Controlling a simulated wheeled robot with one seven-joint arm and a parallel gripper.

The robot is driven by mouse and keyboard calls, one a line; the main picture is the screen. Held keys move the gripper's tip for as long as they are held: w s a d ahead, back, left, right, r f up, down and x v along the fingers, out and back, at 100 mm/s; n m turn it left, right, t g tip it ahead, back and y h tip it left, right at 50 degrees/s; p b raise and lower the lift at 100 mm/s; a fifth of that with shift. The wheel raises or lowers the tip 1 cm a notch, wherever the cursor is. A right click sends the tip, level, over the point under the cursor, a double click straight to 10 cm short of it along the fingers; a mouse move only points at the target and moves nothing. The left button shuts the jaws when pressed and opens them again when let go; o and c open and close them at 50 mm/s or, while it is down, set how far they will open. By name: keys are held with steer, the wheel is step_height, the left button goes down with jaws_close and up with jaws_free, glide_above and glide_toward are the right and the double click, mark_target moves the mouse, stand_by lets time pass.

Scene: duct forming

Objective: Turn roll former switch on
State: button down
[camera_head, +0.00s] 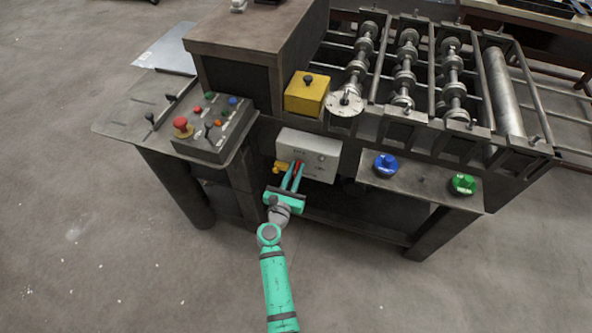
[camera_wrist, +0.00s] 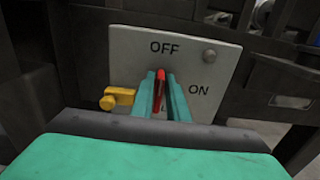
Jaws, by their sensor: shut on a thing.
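The switch box (camera_head: 322,151) is a light grey panel on the front of the roll former, below a yellow block. In the wrist view the switch panel (camera_wrist: 130,47) reads OFF at the top and ON at the right. The red switch handle (camera_wrist: 160,84) stands upright under the word OFF. My gripper (camera_head: 295,168) reaches the panel from below, its two teal fingers on either side of the red handle and shut on it.
A yellow latch-like part (camera_wrist: 118,97) sticks out just left of the fingers. A control box with a red button (camera_head: 182,125) is at the left. A blue knob (camera_head: 386,164) and a green knob (camera_head: 463,184) are at the right. The floor in front is clear.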

steer(key=shift+d+m, duration=0.1)
steer(key=shift+m, duration=0.3)
steer(key=shift+s+d+f+m, duration=0.15)
steer(key=shift+d+m, duration=0.1)
steer(key=shift+m, duration=2.6)
steer(key=shift+w+d+f+m, duration=0.1)
steer(key=shift+d+f+m, duration=0.1)
steer(key=shift+m, duration=2.7)
steer(key=shift+s+d+f+m, duration=0.15)
steer(key=shift+d+m, duration=0.1)
steer(key=shift+m, duration=2.6)
steer(key=shift+w, duration=0.1)
steer(key=c, duration=1.9)
jaws_free()
steer(key=shift+f, duration=0.1)
steer(key=shift+o, duration=0.2)
steer(key=shift+f, duration=0.1)
